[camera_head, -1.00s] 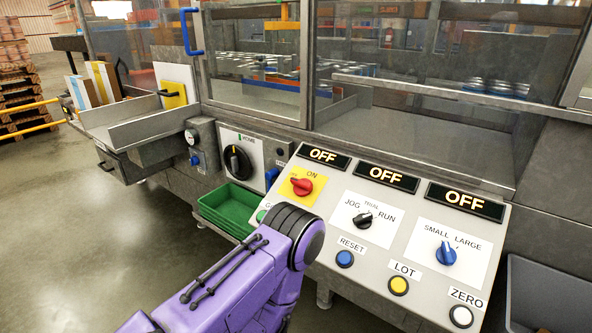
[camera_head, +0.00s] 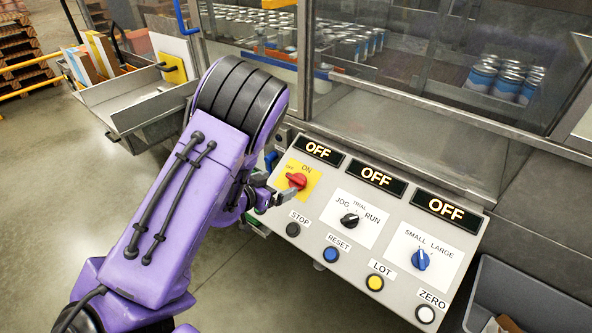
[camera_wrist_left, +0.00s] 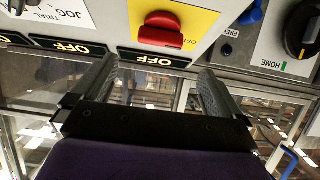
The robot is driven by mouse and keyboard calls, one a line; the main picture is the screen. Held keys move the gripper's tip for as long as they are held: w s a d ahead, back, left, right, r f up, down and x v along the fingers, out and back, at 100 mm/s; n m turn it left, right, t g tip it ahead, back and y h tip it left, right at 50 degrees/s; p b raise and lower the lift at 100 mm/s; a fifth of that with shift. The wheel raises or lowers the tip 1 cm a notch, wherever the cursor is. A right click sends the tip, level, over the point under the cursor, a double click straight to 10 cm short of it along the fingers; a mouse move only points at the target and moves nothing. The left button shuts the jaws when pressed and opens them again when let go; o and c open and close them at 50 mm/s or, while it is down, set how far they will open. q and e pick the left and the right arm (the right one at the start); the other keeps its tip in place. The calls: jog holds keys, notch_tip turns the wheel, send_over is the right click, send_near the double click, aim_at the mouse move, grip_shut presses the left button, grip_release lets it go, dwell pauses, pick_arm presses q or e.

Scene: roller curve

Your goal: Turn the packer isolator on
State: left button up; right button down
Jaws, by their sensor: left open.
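The red rotary switch (camera_head: 296,180) sits on a yellow plate marked OFF and ON, at the left of the sloped control panel. The display (camera_head: 319,151) above it reads OFF. My left gripper (camera_head: 283,195) is just left of and below the switch, largely hidden by my purple arm. In the left wrist view the two fingers (camera_wrist_left: 157,76) are apart and empty. The red switch (camera_wrist_left: 160,29) appears upside down beyond them, between their lines, with a gap still visible. My right gripper is in neither view.
The panel also holds a black JOG/RUN knob (camera_head: 349,220), a blue SMALL/LARGE knob (camera_head: 421,260), and STOP (camera_head: 292,229), RESET (camera_head: 331,254), LOT (camera_head: 375,282) and ZERO (camera_head: 426,314) buttons. A large black HOME dial (camera_wrist_left: 301,30) shows beside the switch. A grey bin stands right.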

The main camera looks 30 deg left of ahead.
aim_at(295, 177)
pick_arm(q)
jog(key=p+x, duration=0.2)
jog(key=x, duration=0.8)
jog(key=c, duration=0.9)
